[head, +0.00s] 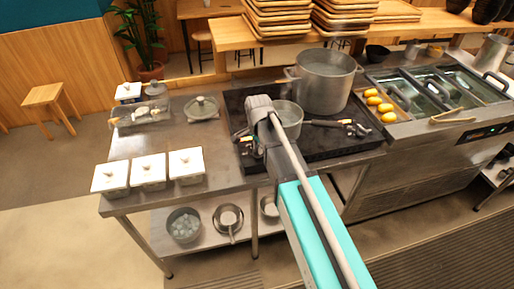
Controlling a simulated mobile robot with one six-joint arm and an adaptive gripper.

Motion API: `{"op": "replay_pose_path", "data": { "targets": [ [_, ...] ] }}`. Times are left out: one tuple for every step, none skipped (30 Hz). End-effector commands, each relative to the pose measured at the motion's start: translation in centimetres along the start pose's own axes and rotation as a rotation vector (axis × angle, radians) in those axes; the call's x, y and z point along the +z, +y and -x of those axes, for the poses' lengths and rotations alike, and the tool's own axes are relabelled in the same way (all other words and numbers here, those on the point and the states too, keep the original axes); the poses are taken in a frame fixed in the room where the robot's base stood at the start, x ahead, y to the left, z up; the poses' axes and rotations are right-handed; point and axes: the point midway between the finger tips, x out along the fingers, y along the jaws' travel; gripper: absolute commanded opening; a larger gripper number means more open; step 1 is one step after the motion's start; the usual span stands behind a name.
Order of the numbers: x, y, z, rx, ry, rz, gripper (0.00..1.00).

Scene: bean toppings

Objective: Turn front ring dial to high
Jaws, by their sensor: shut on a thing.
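The black stove (345,143) stands on the steel counter, with a large steel pot (325,82) at its back. A smaller saucepan (291,117) sits nearer the front, partly behind my arm. Small metal dial fittings show at the stove's left side (241,134) and right side (352,128). My gripper (257,150) is low at the stove's front left, beside the left fittings, and is shut on the front ring dial. The dial itself is mostly hidden by the gripper and arm, so its setting cannot be read.
Three white lidded containers (149,168) stand at the counter's front left. A glass-lidded dish (201,107) is behind them. Yellow items (378,102) lie right of the stove beside sunken bins (440,90). Pots (184,225) stand on the lower shelf.

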Motion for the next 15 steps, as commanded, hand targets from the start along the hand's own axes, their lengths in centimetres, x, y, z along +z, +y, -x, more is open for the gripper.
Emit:
{"op": "replay_pose_path", "data": {
  "targets": [
    [0.20,0.35,-0.07,0.007,-0.004,-0.007,0.00],
    [0.20,0.35,-0.07,0.007,-0.004,-0.011,0.00],
    [0.20,0.35,-0.07,0.007,-0.004,-0.014,0.00],
    [0.20,0.35,-0.07,0.007,-0.004,-0.015,0.00],
    [0.20,0.35,-0.07,0.007,-0.004,-0.016,0.00],
    [0.21,0.36,-0.07,0.007,-0.004,-0.017,0.00],
    [0.21,0.36,-0.07,0.007,-0.004,-0.017,0.00],
    [0.20,0.36,-0.07,0.007,-0.004,-0.017,0.00],
    [0.21,0.36,-0.07,0.007,-0.004,-0.017,0.00],
    [0.21,0.36,-0.07,0.007,-0.004,-0.017,0.00],
    [0.21,0.36,-0.07,0.007,-0.004,-0.017,0.00],
    [0.21,0.36,-0.07,0.007,-0.004,-0.016,0.00],
    [0.21,0.36,-0.07,0.007,-0.004,-0.016,0.00],
    [0.21,0.37,-0.07,0.007,-0.004,-0.016,0.25],
    [0.21,0.36,-0.07,0.007,-0.004,-0.016,0.32]
  ]
}}
